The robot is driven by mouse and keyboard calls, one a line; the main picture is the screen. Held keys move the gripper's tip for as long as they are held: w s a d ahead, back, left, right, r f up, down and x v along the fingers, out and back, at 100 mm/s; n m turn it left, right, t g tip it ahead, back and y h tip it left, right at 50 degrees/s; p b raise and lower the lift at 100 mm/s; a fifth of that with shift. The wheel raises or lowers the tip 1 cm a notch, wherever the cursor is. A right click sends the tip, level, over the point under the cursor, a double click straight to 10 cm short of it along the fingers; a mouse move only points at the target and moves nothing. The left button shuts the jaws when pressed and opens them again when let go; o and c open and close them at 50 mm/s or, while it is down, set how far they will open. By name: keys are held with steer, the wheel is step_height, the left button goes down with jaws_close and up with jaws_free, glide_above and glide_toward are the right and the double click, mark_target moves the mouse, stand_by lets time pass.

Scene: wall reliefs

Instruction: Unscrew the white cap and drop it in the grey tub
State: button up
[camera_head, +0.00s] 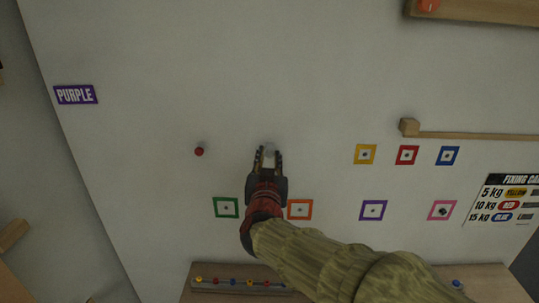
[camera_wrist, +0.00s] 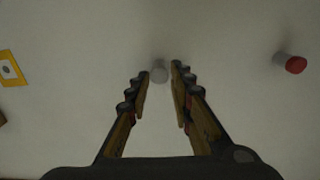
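The white cap (camera_wrist: 159,74) sits on the wall, and looks light grey in the dim light. In the head view the cap (camera_head: 270,148) shows just above my fingertips. My gripper (camera_head: 268,158) points at the wall with its fingers apart. In the wrist view my gripper (camera_wrist: 160,82) is open, with one finger on each side of the cap's lower part. I cannot tell whether either finger touches it. I cannot make out a grey tub in either view.
A red-capped peg (camera_head: 199,151) stands out of the wall to the left. Coloured square frames, such as the yellow one (camera_head: 365,154), are on the wall to the right. A wooden ledge (camera_head: 470,135) sticks out at right. A shelf (camera_head: 215,270) with a row of coloured pieces is below.

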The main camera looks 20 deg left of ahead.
jaws_close()
steer(key=n+p, duration=0.1)
steer(key=p, duration=0.1)
steer(key=n+p, duration=0.1)
steer(key=p, duration=0.1)
steer(key=shift+r+n, duration=0.2)
steer(key=shift+n, duration=0.1)
steer(key=shift+n+p, duration=0.9)
steer(key=shift+p, duration=0.25)
steer(key=shift+f+n, duration=0.25)
steer(key=shift+n, duration=0.25)
steer(key=shift+p, duration=0.4)
